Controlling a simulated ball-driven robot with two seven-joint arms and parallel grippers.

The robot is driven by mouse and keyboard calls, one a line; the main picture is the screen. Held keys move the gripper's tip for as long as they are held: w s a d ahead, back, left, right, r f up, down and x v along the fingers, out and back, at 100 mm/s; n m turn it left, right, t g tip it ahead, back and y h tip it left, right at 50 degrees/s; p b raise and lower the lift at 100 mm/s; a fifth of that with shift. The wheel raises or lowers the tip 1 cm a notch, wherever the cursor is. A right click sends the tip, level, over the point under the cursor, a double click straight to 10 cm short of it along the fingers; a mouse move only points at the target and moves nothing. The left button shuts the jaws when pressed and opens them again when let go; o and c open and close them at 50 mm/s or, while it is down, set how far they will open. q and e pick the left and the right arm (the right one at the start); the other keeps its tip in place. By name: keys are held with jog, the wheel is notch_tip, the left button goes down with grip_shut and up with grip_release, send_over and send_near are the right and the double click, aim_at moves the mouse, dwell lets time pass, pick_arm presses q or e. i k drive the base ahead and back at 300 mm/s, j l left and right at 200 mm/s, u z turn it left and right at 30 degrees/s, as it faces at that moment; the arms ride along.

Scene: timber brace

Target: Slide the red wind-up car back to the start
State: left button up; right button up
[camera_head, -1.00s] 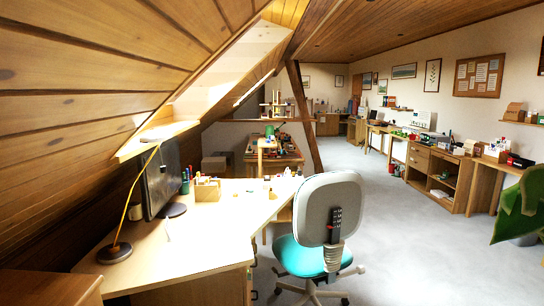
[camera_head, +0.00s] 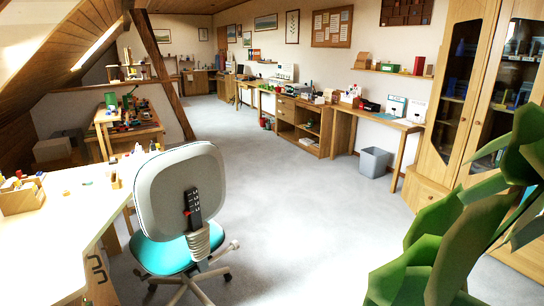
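I cannot pick out the red wind-up car for certain. A low table (camera_head: 150,134) at the back left, beside the timber brace, carries several small coloured items and a green object (camera_head: 111,101), too small to tell apart. Small red items also show on the long bench along the right wall, and I cannot tell what they are. Neither of my grippers is in view.
An office chair (camera_head: 180,190) with a teal seat stands close in front, beside a white-topped desk (camera_head: 70,225) at left. A slanted timber brace (camera_head: 165,75) stands behind. A plant (camera_head: 450,240) fills the lower right. Grey floor (camera_head: 300,210) is clear between the chair and the right-hand bench (camera_head: 385,118).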

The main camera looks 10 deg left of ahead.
aim_at(121, 128)
jog(key=i+l, duration=0.15)
jog(key=i, duration=0.75)
jog(key=i+l, duration=0.15)
jog(key=i, duration=0.75)
jog(key=i+l, duration=0.15)
jog(key=i, duration=0.75)
jog(key=i+l, duration=0.15)
jog(key=i, duration=0.75)
jog(key=i+j+u, duration=0.2)
jog(key=i+u, duration=0.25)
jog(key=i, duration=0.15)
jog(key=i+u, duration=0.4)
jog(key=i, duration=0.2)
jog(key=i+l+u, duration=0.2)
jog(key=i+u, duration=0.25)
jog(key=i, duration=0.15)
